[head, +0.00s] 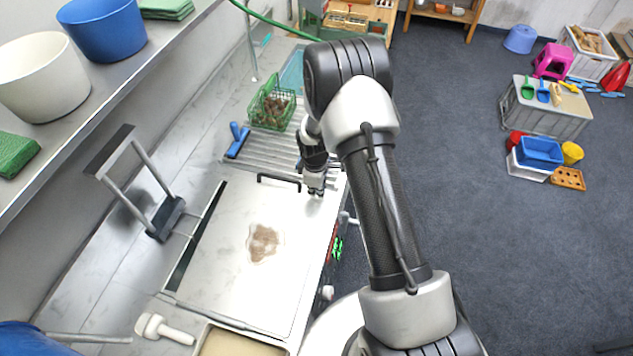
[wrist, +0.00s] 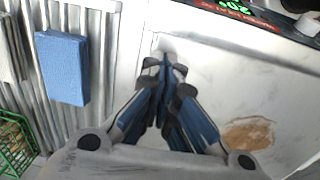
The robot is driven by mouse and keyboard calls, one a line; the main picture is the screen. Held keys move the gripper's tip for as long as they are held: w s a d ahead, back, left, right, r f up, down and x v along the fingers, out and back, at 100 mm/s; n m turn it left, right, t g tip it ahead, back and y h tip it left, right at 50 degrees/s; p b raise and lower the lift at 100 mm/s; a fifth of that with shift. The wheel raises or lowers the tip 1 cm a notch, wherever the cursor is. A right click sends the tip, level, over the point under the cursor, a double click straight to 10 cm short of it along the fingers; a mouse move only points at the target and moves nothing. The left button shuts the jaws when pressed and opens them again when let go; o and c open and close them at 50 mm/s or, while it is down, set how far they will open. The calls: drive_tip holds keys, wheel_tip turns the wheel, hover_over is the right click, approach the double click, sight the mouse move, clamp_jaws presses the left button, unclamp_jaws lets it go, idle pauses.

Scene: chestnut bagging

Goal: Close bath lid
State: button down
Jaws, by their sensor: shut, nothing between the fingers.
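The bath lid (head: 215,290) is a pale metal panel with a brown stain. It lies flat over the bath in the head view, with a dark strip along its left edge. Its black handle (head: 279,179) runs along the far edge. In the wrist view the stained lid (wrist: 215,95) is below and right of the fingers. My gripper (head: 316,192) is shut and empty, pointing down near the lid's far right corner, just right of the handle. Its fingertips also show in the wrist view (wrist: 168,68). I cannot tell whether they touch the lid.
A green-digit display (wrist: 238,9) is on the bath's front. A white scoop (head: 163,328) lies near.

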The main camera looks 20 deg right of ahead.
sight(317, 199)
drive_tip(key=shift+f, duration=0.7)
drive_tip(key=shift+f, duration=0.1)
drive_tip(key=f+b, duration=0.2)
drive_tip(key=f, duration=0.1)
drive_tip(key=f+b, duration=0.2)
drive_tip(key=shift+w+d+f, duration=0.1)
drive_tip(key=shift+w+d, duration=0.1)
drive_tip(key=shift+w, duration=0.05)
drive_tip(key=shift+s, duration=0.25)
drive_tip(key=shift+r, duration=0.2)
drive_tip(key=shift+w+a+r+p, duration=0.1)
drive_tip(key=shift+w+r+p, duration=0.05)
drive_tip(key=shift+r+p, duration=0.25)
wheel_tip(317, 199, up, 14)
drive_tip(key=p, duration=0.2)
drive_tip(key=shift+f+p, duration=0.15)
drive_tip(key=shift+p, duration=0.2)
drive_tip(key=shift+w, duration=0.1)
